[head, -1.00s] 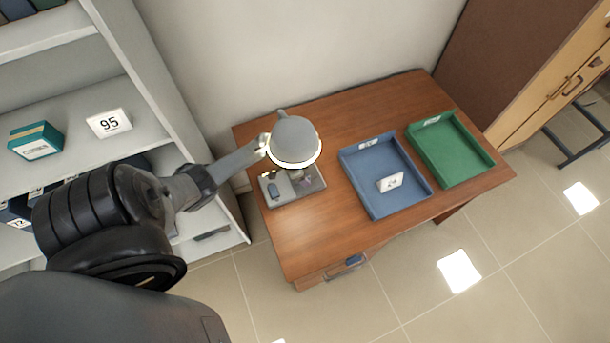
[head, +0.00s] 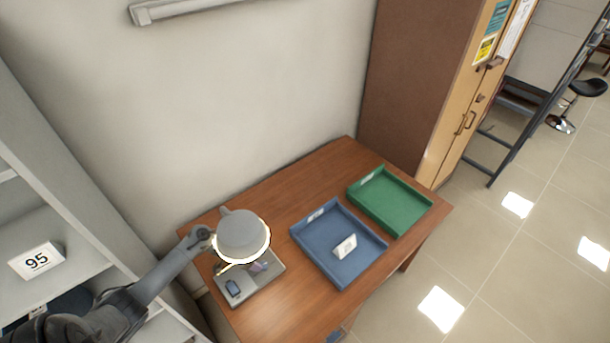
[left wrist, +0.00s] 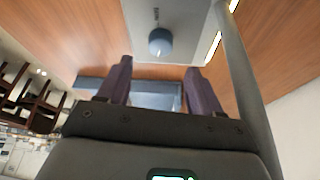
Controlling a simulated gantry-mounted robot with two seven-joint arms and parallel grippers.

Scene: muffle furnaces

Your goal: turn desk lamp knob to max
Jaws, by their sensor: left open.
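The desk lamp (head: 240,236) has a rounded grey shade with a glowing rim and a grey base (head: 264,283) on the wooden desk. In the left wrist view, a round blue knob (left wrist: 160,41) with a pale mark at its lower edge sits on the grey base (left wrist: 190,22). My left gripper (left wrist: 159,68) is open and empty; its purple fingers lie either side of the knob's line, with the knob just past the tips. In the head view my left gripper (head: 258,268) is mostly hidden under the shade. My right gripper is not in view.
A dark blue part (head: 233,288) sits on the base's front left. A blue tray (head: 318,262) with a white card (head: 345,246) and a green tray (head: 405,215) are right of the lamp. A grey shelf (head: 60,220) stands left; a brown cabinet (head: 405,90) stands behind.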

